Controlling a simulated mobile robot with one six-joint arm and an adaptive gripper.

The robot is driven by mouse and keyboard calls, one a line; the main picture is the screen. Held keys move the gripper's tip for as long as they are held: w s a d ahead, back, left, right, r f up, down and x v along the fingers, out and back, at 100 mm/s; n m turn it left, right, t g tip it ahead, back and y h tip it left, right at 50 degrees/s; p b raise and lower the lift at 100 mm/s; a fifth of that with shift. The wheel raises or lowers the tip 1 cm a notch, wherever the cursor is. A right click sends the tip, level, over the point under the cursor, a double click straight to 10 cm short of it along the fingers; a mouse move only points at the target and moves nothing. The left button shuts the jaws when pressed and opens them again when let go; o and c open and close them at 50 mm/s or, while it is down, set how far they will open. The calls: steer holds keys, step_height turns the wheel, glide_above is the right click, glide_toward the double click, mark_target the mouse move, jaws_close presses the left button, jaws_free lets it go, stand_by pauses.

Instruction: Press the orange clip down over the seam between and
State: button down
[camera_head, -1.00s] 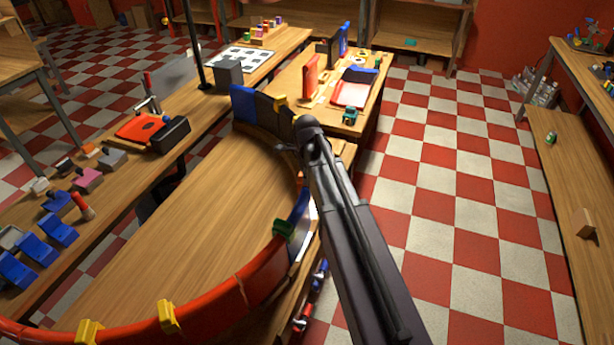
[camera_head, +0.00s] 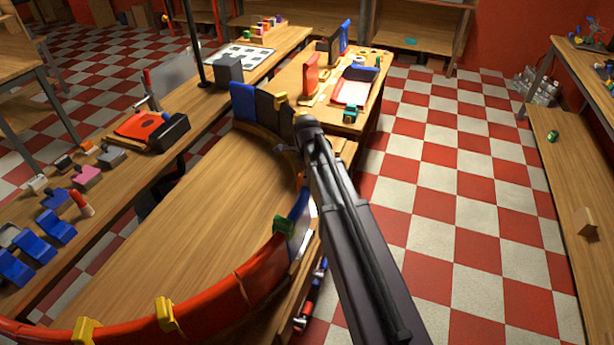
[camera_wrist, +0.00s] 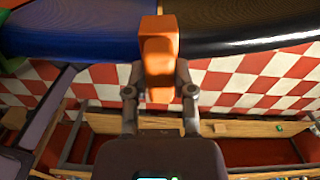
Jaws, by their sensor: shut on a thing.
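My gripper (camera_wrist: 160,85) is shut on the orange clip (camera_wrist: 160,45) in the wrist view. The clip lies across the place where a blue ring segment (camera_wrist: 80,35) on the left meets a black ring segment (camera_wrist: 240,28) on the right. The clip's top overlaps the segments in the picture; I cannot tell whether it is seated on them. In the head view my arm hides my gripper and most of this joint. The blue segment (camera_head: 300,206) shows beside the arm, near a green clip (camera_head: 283,226).
The curved ring wall has red segments (camera_head: 205,308) with yellow clips (camera_head: 166,314) at the front, and dark and blue segments at the back. A side table (camera_head: 310,90) with trays and parts stands behind. Loose parts line the left bench. Checkered floor is open on the right.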

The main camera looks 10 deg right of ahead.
steer(key=shift+f, duration=0.15)
steer(key=shift+c, duration=1.9)
jaws_free()
step_height(320, 180, up, 10)
steer(key=p, duration=0.9)
steer(key=shift+f+p, duration=0.1)
steer(key=shift+p, duration=0.2)
steer(key=s+f+n+b, duration=0.2)
steer(key=s+n, duration=0.6)
steer(key=n, duration=0.3)
steer(key=s+f+n+b, duration=0.3)
steer(key=s+n, duration=0.6)
steer(key=n, duration=0.3)
steer(key=shift+s+a, duration=0.15)
steer(key=shift+a, duration=0.1)
